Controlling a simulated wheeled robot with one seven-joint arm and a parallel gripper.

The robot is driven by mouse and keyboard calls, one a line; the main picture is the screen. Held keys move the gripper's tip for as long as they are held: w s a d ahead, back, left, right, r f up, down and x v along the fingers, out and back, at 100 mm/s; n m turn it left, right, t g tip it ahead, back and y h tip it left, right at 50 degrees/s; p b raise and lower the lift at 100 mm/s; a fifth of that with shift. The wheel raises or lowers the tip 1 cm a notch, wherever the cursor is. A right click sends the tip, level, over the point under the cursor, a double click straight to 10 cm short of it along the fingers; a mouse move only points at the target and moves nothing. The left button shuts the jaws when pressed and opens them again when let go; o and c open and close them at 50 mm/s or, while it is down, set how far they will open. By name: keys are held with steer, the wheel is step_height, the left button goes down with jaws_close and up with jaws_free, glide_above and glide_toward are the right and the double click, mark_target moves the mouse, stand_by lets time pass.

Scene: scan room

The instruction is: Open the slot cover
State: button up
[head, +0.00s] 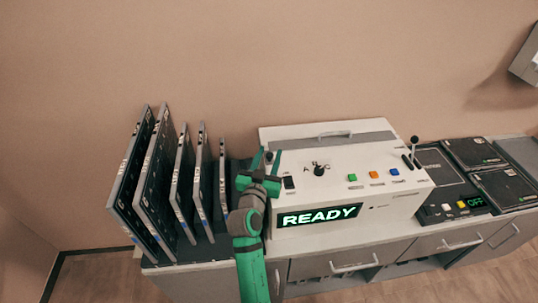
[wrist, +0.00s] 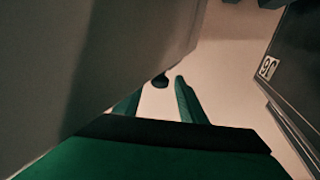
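The white machine (head: 390,210) stands on the counter with a lit READY display (head: 320,215). A grey panel with a bar handle (head: 335,134) lies along its top rear and looks closed; I cannot tell for sure that it is the slot cover. My gripper (head: 267,160) is at the machine's left end, fingers apart and pointing toward the wall. In the wrist view, my gripper (wrist: 157,100) is open and empty. A small dark knob (wrist: 160,81) shows between and beyond the fingertips, apparently untouched. The machine's grey side (wrist: 80,60) fills the left of that view.
Several upright dark plates (head: 150,180) stand in a rack close left of my arm; one plate (wrist: 295,85) is at the wrist view's right. The machine top has a dial (head: 319,171), coloured buttons and a lever (head: 413,147). Flat dark panels (head: 475,153) lie at right.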

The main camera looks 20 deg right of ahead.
steer(key=shift+w+d, duration=0.2)
steer(key=shift+d, duration=0.05)
